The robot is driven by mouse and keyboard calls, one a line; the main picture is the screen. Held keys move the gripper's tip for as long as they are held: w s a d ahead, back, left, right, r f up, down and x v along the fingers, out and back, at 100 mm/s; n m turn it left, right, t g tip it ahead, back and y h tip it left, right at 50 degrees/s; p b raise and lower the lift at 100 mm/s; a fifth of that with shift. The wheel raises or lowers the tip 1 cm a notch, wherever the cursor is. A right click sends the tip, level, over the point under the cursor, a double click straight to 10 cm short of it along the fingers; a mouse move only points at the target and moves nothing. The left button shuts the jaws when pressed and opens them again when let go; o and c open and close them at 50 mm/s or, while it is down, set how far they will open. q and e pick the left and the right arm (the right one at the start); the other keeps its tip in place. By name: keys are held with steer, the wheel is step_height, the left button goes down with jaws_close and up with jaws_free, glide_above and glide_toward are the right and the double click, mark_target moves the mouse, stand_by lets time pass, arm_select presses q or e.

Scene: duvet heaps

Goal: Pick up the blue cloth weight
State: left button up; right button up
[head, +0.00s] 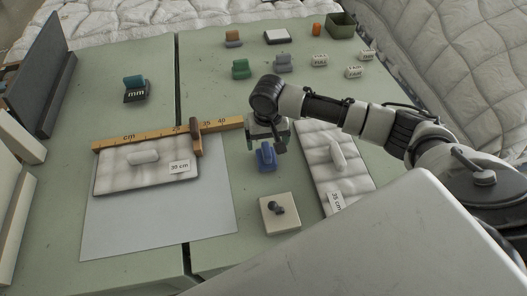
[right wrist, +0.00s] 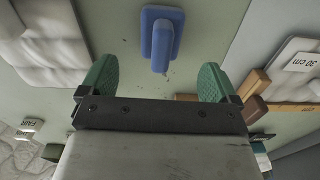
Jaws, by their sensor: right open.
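The blue cloth weight (head: 266,157) lies on the green table in the head view, between the two quilted sample pads. It has a flat base with a raised grip. My right gripper (head: 266,140) is just above and behind it. In the right wrist view, the blue weight (right wrist: 161,38) sits ahead of the gripper, roughly centred between the two green fingers. The right gripper (right wrist: 157,82) is open and empty, with a gap between its fingers and the weight. My left gripper is in neither view.
A quilted pad (head: 147,171) with a wooden ruler (head: 168,133) lies left on a grey sheet (head: 150,222). Another pad (head: 335,165) lies right. A pale square block with a dark knob (head: 280,213) is in front. Green (head: 240,69) and grey-blue (head: 283,63) weights stand behind.

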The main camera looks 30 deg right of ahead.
mark_target(266, 155)
steer(key=shift+s+f, duration=0.25)
steer(key=shift+f, duration=1.1)
steer(key=f, duration=0.5)
steer(key=shift+w+p, duration=0.3)
steer(key=shift+p, duration=0.05)
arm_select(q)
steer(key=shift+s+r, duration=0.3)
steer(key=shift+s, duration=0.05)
arm_select(e)
steer(key=c, duration=0.7)
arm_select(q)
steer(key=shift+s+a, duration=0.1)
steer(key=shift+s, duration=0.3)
arm_select(e)
steer(key=c, duration=0.7)
